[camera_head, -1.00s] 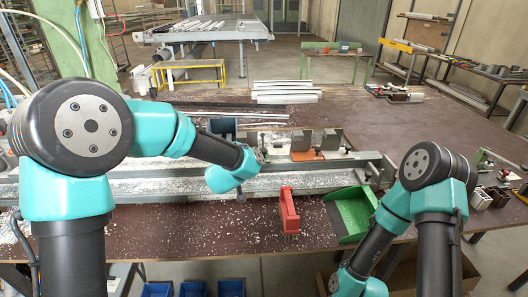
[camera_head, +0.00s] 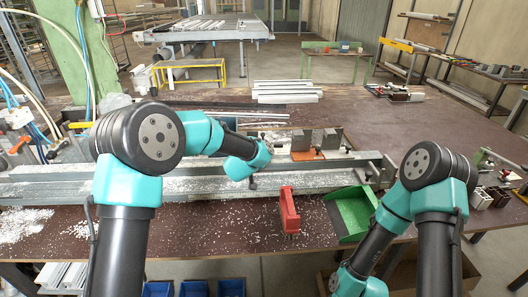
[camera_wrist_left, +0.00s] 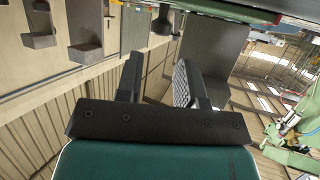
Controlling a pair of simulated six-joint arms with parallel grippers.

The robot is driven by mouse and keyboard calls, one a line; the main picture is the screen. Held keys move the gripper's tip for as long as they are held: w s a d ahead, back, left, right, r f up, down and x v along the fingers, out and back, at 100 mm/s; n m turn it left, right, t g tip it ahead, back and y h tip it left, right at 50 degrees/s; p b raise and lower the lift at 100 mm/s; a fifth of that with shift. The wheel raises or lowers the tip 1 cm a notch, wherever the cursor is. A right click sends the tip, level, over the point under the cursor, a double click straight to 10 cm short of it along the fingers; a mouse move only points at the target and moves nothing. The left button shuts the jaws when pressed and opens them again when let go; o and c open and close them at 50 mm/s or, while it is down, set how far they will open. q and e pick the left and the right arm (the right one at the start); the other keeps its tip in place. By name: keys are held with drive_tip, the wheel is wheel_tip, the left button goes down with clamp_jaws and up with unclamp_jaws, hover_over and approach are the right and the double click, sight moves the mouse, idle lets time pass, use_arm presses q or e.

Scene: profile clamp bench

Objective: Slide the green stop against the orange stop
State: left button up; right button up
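An orange plate (camera_head: 306,155) with grey upright blocks (camera_head: 333,138) stands on the bench behind the long grey rail (camera_head: 325,180); I take it for the orange stop. I cannot make out a green stop; my left arm covers part of the rail and fixture. My left wrist hangs over the rail, left of the orange plate, and hides most of its gripper in the head view. In the left wrist view my left gripper (camera_wrist_left: 160,78) has its dark fingers apart with nothing between them. A large grey surface (camera_wrist_left: 212,45) lies beyond them. My right gripper is out of view.
A red brush (camera_head: 289,211) and a green dustpan (camera_head: 352,213) lie in front of the rail. Pale shavings cover the bench at left. Aluminium profiles (camera_head: 286,92) lie at the back. The brown bench top (camera_head: 440,125) at back right is largely clear.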

use_arm(q)
drive_tip(key=shift+x, duration=3.6)
drive_tip(key=shift+c, duration=0.3)
clamp_jaws()
